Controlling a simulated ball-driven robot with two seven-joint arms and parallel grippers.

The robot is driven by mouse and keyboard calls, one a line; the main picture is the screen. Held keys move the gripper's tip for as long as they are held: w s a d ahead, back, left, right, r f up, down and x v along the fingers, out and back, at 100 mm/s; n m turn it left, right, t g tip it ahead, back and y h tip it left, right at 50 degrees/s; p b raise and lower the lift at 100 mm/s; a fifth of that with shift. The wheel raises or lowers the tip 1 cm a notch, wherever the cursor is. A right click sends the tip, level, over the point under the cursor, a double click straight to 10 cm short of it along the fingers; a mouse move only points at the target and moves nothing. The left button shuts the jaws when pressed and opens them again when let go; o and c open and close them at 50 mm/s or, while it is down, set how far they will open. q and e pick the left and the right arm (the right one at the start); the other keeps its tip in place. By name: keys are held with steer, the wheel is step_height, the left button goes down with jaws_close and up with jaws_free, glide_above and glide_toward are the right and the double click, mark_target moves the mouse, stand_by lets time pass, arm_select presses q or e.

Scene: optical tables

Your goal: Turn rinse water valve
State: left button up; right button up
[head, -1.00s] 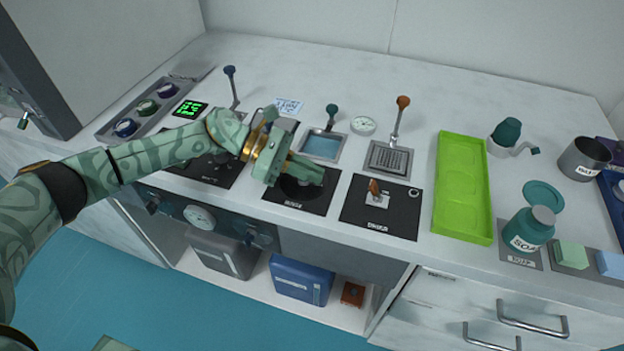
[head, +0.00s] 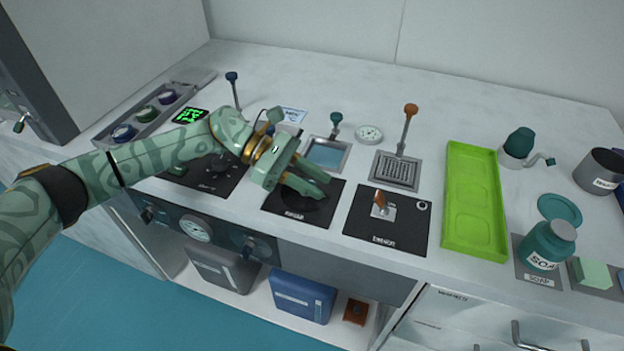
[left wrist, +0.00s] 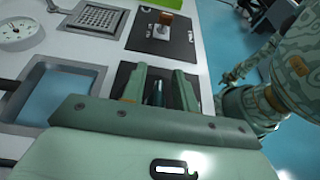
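The middle black valve panel (head: 322,216) lies at the counter's front edge, in front of a small water basin (head: 326,154); its label is too small to read surely. My left gripper (head: 312,182) is low over this panel, its two fingers apart and pointing right. In the left wrist view, the left gripper (left wrist: 161,90) straddles a narrow dark valve handle (left wrist: 158,93), with gaps visible on both sides. The handle is mostly hidden by the fingers in the head view.
A second panel (head: 360,225) with an orange-brown handle (head: 380,199) is to the right. Behind stand a teal-topped lever (head: 336,120), a gauge (head: 369,134) and an orange-topped lever (head: 408,125). A green tray (head: 474,185) and soap bottle (head: 549,245) are farther right.

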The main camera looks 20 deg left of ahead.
arm_select(q)
steer(key=b+v, duration=0.1)
steer(key=v, duration=1.5)
steer(key=shift+a, duration=0.15)
steer(key=shift+s, duration=0.1)
